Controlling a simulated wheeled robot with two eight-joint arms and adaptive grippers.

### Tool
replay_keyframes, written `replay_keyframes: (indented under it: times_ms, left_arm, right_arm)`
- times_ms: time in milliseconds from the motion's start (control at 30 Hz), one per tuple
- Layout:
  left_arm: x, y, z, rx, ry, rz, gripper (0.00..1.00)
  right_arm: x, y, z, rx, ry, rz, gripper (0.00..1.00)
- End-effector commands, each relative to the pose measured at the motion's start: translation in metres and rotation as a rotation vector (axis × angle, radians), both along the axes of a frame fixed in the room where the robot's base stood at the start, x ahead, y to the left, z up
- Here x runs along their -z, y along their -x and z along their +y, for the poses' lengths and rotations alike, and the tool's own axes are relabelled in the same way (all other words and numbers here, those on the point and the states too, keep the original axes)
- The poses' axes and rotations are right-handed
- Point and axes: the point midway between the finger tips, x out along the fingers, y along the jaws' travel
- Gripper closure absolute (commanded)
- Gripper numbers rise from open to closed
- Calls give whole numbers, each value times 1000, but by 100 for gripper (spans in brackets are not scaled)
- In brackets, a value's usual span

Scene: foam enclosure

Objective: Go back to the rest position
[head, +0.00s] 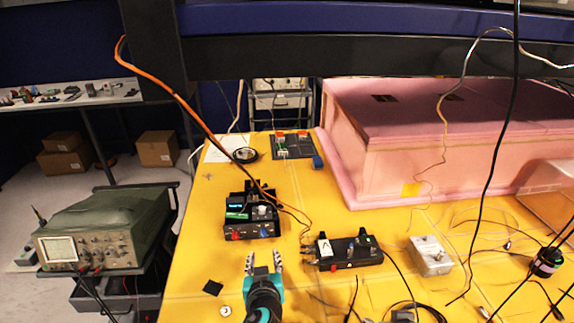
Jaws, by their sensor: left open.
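My left gripper (263,265) shows at the bottom middle of the head view, over the yellow table (205,260). Its two grey fingers are apart and point away toward the back, with nothing visible between them. A black box with red and blue knobs (252,229) stands just beyond the fingertips, apart from them as far as I can tell. A second black box (348,252) lies to the right of the gripper. My right gripper does not show.
A pink foam enclosure (400,160) fills the back right. A green oscilloscope (100,232) stands left of the table. A grey metal box (431,256) and tangled cables cover the right side. An orange cable (170,92) hangs from above. The table's left front is mostly clear.

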Motion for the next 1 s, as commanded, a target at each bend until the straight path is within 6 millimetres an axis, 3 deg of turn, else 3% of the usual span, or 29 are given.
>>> replay_keyframes:
  times_ms: [167, 300, 400, 500, 633, 1000]
  left_arm:
    - [6, 14, 30, -27, -27, 103, 59]
    - [18, 51, 68, -21, -50, 297, 59]
    - [24, 84, 81, 31, -46, 420, 59]
    - [26, 111, 83, 101, -30, 501, 59]
    - [25, 132, 78, 177, -12, 548, 59]
    - [24, 139, 74, 214, -9, 560, 59]
  right_arm:
    - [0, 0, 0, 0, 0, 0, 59]
    - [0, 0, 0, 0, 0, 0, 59]
    - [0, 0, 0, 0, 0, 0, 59]
    - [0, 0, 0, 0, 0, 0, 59]
    - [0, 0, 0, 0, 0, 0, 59]
    - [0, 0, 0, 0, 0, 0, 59]
